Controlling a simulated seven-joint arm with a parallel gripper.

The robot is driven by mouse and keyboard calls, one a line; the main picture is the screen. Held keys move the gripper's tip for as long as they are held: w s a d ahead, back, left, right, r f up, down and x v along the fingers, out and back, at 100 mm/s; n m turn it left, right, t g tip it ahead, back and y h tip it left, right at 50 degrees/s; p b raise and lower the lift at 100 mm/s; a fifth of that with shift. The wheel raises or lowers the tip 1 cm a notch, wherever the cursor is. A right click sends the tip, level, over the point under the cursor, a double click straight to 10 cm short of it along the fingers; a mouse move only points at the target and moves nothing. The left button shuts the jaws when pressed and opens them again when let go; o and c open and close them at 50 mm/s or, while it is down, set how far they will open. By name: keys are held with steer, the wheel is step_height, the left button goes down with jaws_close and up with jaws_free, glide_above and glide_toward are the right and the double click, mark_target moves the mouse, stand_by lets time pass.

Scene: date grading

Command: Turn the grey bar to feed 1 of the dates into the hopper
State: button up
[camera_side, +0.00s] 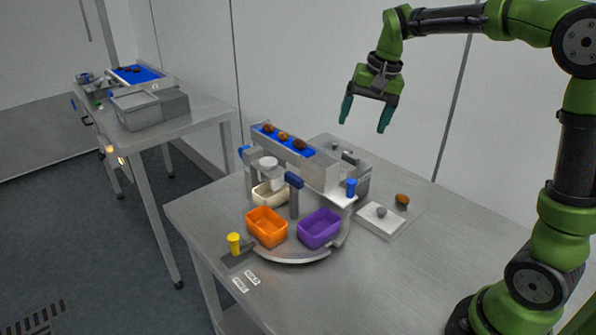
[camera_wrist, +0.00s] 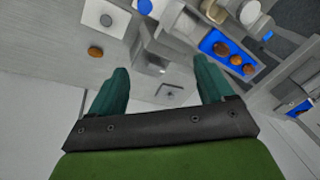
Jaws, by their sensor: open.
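Three brown dates (camera_side: 284,136) lie in a row on the blue strip (camera_side: 313,154) of the feeder on the table; they also show in the wrist view (camera_wrist: 236,59). A small grey bar-like part (camera_side: 349,158) sits on the grey block behind the feeder; I cannot tell for sure that it is the grey bar. Which opening is the hopper is not clear. My gripper (camera_side: 366,117) is open and empty, pointing down, high above the table behind the feeder. Its two teal fingers are apart in the wrist view (camera_wrist: 162,70).
Below the feeder stand an orange bin (camera_side: 267,228), a purple bin (camera_side: 319,229) and a cream bin (camera_side: 268,195). A loose date (camera_side: 402,199) lies near a white plate (camera_side: 371,222) with a grey knob. A yellow peg (camera_side: 234,243) stands front left. A second table (camera_side: 205,106) is at left.

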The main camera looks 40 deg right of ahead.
mark_target(350, 156)
steer(key=w+d+r+m+g, duration=0.2)
steer(key=w+d+m+g, duration=0.1)
steer(key=w+d+m, duration=0.4)
steer(key=shift+m, duration=0.7)
steer(key=f, duration=1.6)
steer(key=shift+w+a+f, duration=0.25)
steer(key=shift+w+a, duration=0.05)
steer(key=shift+w, duration=0.05)
steer(key=shift+c, duration=0.3)
steer(key=c, duration=1)
